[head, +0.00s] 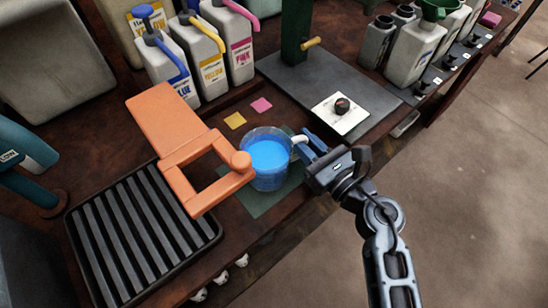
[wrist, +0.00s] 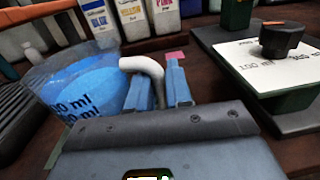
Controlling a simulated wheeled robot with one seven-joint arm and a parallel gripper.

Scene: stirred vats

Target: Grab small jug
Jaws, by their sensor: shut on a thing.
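The small jug (head: 268,172) is clear, holds bright blue liquid and has a white handle (head: 299,139) on its right side. It stands upright on or just above a dark green mat (head: 262,204); I cannot tell which. In the wrist view the jug (wrist: 88,95) is at the left with dark ml markings on its wall. My gripper (head: 309,143) comes in from the right, its blue fingers shut on the white handle. In the wrist view the bent handle (wrist: 145,66) passes between the fingers (wrist: 158,90).
An orange frame-shaped piece (head: 168,123) reaches close to the jug's left side. A black slatted grate (head: 145,240) lies at front left. Pump bottles (head: 172,65) stand behind. A white dial plate (head: 340,113) sits behind my gripper. Yellow and pink squares lie behind the jug.

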